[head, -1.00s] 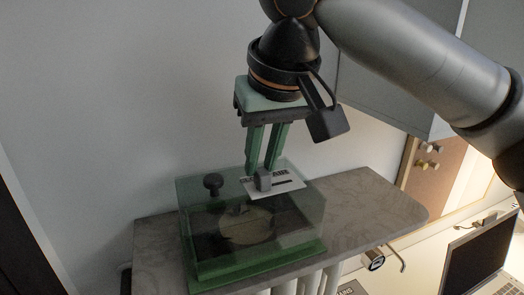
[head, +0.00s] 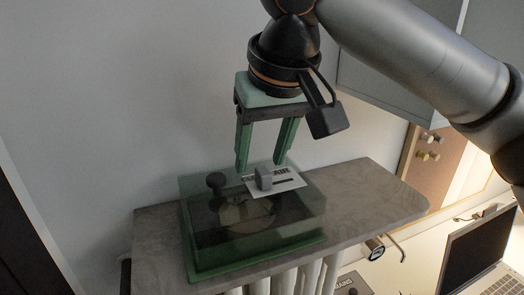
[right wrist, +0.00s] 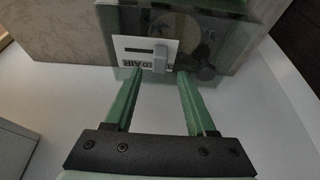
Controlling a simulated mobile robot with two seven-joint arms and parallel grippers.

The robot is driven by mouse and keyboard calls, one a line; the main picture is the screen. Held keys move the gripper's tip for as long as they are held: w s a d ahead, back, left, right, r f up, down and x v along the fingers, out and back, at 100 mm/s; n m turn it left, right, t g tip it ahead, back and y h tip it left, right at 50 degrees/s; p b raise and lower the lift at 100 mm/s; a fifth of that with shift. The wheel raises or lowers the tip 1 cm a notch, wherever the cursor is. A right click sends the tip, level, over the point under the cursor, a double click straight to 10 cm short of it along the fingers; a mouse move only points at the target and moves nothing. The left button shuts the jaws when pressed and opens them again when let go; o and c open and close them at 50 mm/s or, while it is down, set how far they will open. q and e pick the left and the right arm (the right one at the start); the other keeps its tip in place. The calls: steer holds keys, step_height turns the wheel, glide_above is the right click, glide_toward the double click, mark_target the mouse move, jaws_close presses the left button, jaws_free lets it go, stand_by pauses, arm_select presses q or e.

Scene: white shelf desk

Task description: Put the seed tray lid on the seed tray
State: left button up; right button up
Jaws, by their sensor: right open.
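The seed tray (head: 258,262) is a green base holding dark contents with a round pale patch, on the stone-look shelf top. The seed tray lid (head: 308,212) is a clear greenish box standing over the tray, appearing to rest level on it. On its top are a small grey block (head: 263,179) on a white printed label and a dark round knob (head: 215,181). My right gripper (head: 264,166) is open and empty, its fingertips just above and behind the block. In the right wrist view, the open fingers (right wrist: 161,74) point toward the lid (right wrist: 222,38). My left gripper is not visible.
The shelf top (head: 375,195) is clear to the right of the tray. A wall stands close behind it. Below, white upright items (head: 300,278) stand under the shelf. A laptop (head: 478,258) is on the lower desk at right.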

steer(key=shift+r, duration=0.1)
steer(key=v, duration=1.2)
steer(key=shift+r+p, duration=0.2)
steer(key=shift+p, duration=0.25)
steer(key=shift+s, duration=0.1)
